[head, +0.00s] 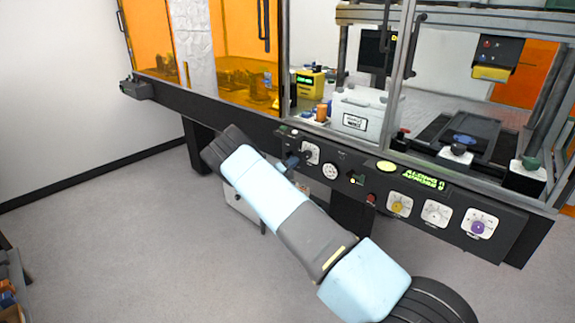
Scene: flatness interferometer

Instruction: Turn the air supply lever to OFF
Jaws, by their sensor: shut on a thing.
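The black control panel (345,172) runs along the front of the orange-windowed machine. At its left part is a white dial plate (313,150) with a dark lever or knob (307,156) on it, which looks like the air supply lever. My gripper (296,160) is at this plate, small and partly hidden behind my arm. It is shut on the lever. The lever's angle and the ON/OFF marks are too small or covered to read.
Right along the panel are a round gauge (330,171), a red button (371,198), a lit green display (424,180) and several white-plated knobs, including a yellow one (399,206) and a purple one (478,227).

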